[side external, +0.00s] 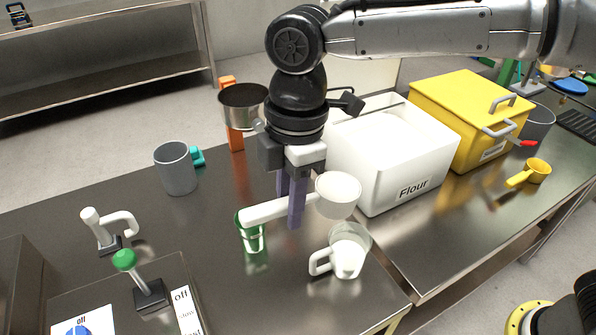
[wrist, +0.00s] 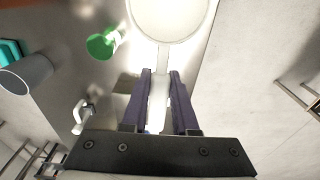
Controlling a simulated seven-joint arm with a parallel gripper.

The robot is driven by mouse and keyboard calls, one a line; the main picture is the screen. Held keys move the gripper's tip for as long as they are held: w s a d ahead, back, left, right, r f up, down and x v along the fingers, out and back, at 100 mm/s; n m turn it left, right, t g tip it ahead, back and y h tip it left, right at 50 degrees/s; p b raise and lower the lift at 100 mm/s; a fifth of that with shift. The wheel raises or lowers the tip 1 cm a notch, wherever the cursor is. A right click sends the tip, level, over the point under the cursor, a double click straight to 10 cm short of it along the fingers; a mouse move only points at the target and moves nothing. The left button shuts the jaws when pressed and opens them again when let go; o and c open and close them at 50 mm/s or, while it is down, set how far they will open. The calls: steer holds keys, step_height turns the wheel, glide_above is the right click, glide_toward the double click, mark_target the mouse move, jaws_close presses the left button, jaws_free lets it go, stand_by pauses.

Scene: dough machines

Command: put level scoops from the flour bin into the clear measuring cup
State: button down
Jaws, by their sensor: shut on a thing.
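My gripper (side external: 292,208) is shut on the handle of a white scoop (side external: 338,197), held above the table. In the wrist view the handle of the scoop (wrist: 168,18) runs between the fingers (wrist: 160,76). A pale, flat surface fills the scoop's rim; I cannot tell its depth. The clear measuring cup (side external: 366,238) stands on the table below and slightly right of the scoop bowl, apart from it. White shows in its lower part and handle. The white flour bin (side external: 393,180), labelled Flour, stands behind at right; its inside is mostly hidden.
A green cup (side external: 252,238) stands under the scoop handle. A grey mug (side external: 175,168) is at left, with a green-knobbed lever (side external: 124,261) in front. A yellow bin (side external: 470,110) and a yellow scoop (side external: 537,171) are at right. The table's front edge is near the measuring cup.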

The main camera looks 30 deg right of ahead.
mark_target(317, 207)
step_height(317, 207, down, 7)
steer(key=y, duration=0.3)
steer(key=shift+d+f, duration=0.15)
steer(key=shift+d, duration=0.15)
stand_by(0.6)
stand_by(0.4)
steer(key=d+r+y, duration=0.1)
steer(key=r+y, duration=0.1)
steer(key=y, duration=0.1)
steer(key=d+y, duration=0.1)
steer(key=y, duration=0.1)
steer(key=shift+d+r, duration=0.3)
steer(key=shift+r, duration=0.1)
steer(key=shift+r+y, duration=0.15)
steer(key=shift+y, duration=0.15)
stand_by(0.5)
